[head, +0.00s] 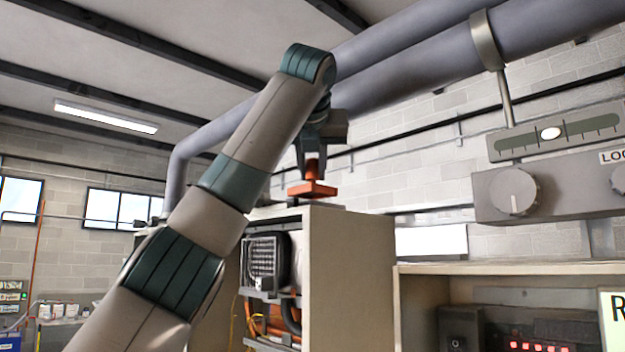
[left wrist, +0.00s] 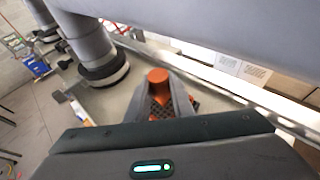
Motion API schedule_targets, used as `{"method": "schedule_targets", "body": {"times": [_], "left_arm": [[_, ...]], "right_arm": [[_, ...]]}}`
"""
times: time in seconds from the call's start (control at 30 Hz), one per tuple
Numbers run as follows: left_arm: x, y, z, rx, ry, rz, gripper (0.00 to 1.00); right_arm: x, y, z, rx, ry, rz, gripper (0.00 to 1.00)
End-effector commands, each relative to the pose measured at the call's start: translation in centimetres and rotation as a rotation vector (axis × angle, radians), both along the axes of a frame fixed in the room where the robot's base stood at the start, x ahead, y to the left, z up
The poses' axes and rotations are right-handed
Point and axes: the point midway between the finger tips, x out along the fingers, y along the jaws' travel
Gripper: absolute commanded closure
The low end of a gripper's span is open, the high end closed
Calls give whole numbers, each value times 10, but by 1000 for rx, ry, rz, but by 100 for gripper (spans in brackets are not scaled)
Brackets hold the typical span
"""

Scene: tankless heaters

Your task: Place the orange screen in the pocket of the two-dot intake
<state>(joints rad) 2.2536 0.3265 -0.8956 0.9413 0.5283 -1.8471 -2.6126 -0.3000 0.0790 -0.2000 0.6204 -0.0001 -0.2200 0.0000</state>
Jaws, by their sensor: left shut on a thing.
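The orange screen (head: 312,189) is a flat square plate with an upright orange handle. My left gripper (head: 311,163) is shut on that handle and holds the screen level, just above the top of a beige cabinet (head: 352,262) in the head view. In the left wrist view the round orange handle top (left wrist: 158,76) shows between the fingers, with a dark mesh below it. I cannot make out the two-dot intake or its pocket in either view. My right gripper is not in view.
Large grey pipes (head: 420,50) run overhead close to my left arm. A grey control panel with a knob (head: 514,191) hangs at the right. An open-fronted cabinet (head: 510,268) stands below it. In the left wrist view a thick pipe with a dark collar (left wrist: 103,70) stands near the gripper.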

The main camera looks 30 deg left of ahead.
Motion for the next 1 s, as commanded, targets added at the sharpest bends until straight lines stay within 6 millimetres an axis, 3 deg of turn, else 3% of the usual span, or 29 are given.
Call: {"method": "schedule_targets", "body": {"times": [0.3, 0.47, 0.8, 1.0], "left_arm": [[1, 1, 0, 0, -1, 0, 100], [12, 6, 3, -1, 1, 1, 100], [14, 7, -28, 1, 0, 0, 100], [13, 7, -35, -1, -2, 1, 100]], "right_arm": [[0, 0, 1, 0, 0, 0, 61], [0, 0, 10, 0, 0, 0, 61], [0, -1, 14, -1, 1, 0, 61], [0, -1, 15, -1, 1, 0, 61]]}}
